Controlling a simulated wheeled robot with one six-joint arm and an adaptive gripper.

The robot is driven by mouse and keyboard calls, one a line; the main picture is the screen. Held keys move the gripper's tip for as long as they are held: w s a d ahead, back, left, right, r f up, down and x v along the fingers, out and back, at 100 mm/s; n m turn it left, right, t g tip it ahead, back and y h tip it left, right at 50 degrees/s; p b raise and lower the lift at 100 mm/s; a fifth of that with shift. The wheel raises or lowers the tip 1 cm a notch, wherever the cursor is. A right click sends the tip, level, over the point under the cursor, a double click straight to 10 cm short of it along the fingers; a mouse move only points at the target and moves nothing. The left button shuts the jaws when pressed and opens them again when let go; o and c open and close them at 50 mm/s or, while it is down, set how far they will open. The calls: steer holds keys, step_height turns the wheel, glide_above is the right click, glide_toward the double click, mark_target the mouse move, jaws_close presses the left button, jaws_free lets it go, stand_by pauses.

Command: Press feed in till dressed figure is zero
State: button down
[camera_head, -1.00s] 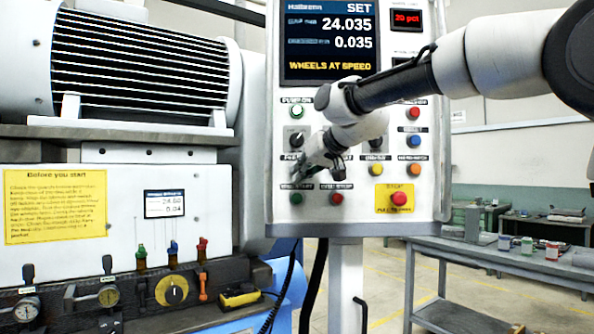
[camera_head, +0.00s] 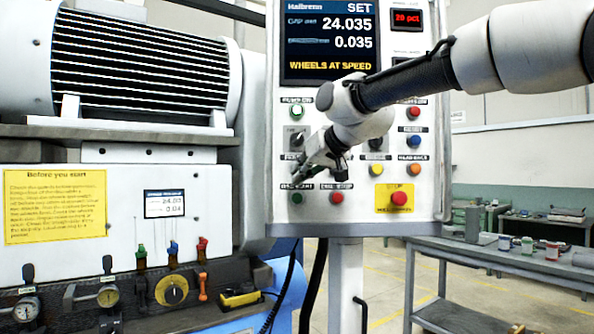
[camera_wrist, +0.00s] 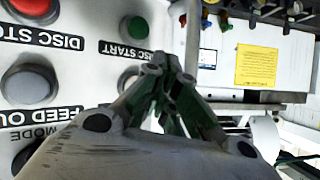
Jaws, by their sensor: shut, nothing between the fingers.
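The control panel (camera_head: 433,180) carries a screen (camera_head: 328,42) reading SET, 24.035, 0.035 and WHEELS AT SPEED. My gripper (camera_head: 300,178) is shut and empty, in front of the panel's lower left buttons. In the wrist view its fingertips (camera_wrist: 168,65) are beside a grey button (camera_wrist: 127,82), which they partly cover; its label is hidden. The grey FEED OUT button (camera_wrist: 28,82) is to its left. The green DISC START button (camera_wrist: 135,27) and red DISC STOP button (camera_wrist: 32,5) lie above. I cannot tell whether the fingertips touch the panel.
A red stop button (camera_head: 400,198) sits on a yellow plate at lower right of the panel. The grinder body with a yellow notice (camera_head: 55,205) and a small display (camera_head: 165,203) stands left. A grey workbench (camera_head: 480,255) stands right. Floor shows between panel post and bench.

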steer(key=shift+s, duration=2.1)
steer(key=s, duration=0.3)
steer(key=shift+s, duration=0.4)
steer(key=shift+w, duration=0.1)
steer(key=w, duration=0.8)
steer(key=shift+w, duration=0.3)
steer(key=shift+w, duration=0.1)
stand_by(1.2)
steer(key=shift+w, duration=0.3)
